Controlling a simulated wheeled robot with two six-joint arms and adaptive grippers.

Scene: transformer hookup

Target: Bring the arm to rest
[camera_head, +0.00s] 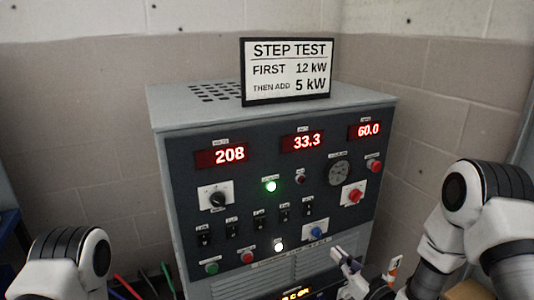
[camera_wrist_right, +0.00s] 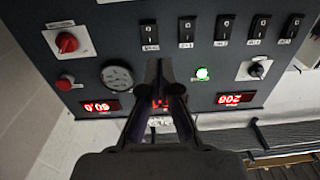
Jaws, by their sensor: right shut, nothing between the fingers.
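My right gripper (camera_head: 337,256) is low in front of the right side of the grey load-bank cabinet (camera_head: 240,255), with its arm coming in from the right. In the right wrist view my right gripper (camera_wrist_right: 160,66) is shut and empty, pointing at the control panel, which appears upside down there. Whether the fingertips touch the panel cannot be told. My left arm (camera_head: 70,262) shows only as a white and black link at the lower left; its gripper is out of sight.
The panel has red displays reading 208 (camera_head: 229,155), 33.3 (camera_head: 306,141) and 60.0, a lit green lamp (camera_head: 271,186), several black switches, knobs and buttons. A STEP TEST sign (camera_head: 287,72) stands on top. Coloured cables (camera_head: 128,287) lie lower left. Walls stand close behind.

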